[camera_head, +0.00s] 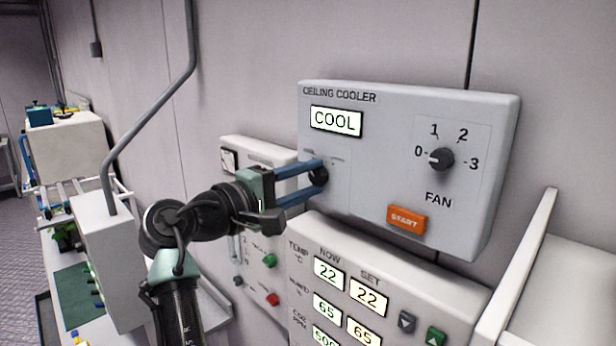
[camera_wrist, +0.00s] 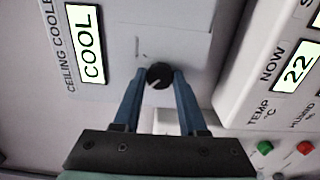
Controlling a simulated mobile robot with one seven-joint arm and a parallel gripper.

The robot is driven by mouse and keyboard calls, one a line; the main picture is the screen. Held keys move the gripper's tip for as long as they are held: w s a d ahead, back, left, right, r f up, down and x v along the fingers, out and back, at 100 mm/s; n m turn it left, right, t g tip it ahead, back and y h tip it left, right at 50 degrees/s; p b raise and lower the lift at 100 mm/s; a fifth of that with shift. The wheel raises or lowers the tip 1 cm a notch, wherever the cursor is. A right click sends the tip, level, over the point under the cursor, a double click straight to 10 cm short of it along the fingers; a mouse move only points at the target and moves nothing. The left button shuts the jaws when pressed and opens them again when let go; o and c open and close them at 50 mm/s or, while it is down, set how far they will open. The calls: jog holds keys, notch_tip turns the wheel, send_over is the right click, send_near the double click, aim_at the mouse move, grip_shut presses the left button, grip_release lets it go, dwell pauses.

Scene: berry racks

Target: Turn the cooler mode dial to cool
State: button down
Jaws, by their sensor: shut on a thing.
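The ceiling cooler panel (camera_head: 380,195) is a grey box on the wall. Its display (camera_head: 336,122) reads COOL, and the same display shows in the wrist view (camera_wrist: 88,45). The mode dial (camera_head: 318,176) is a small black knob below the display. In the wrist view the dial (camera_wrist: 159,75) sits between the two blue fingers. My gripper (camera_head: 312,180) is shut on the dial, one finger on each side. The markings around the dial are too small or too hidden to read.
On the same panel are a fan knob (camera_head: 440,159), pointing near 0, and an orange START button (camera_head: 406,219). A climate control panel (camera_head: 385,290) with number displays is just below. A smaller panel with green and red buttons (camera_head: 271,299) is behind my gripper.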

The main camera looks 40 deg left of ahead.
jog(key=shift+c, duration=2.3)
grip_release()
jog(key=s+a+b, duration=0.1)
jog(key=s+b, duration=0.5)
jog(key=s, duration=0.7)
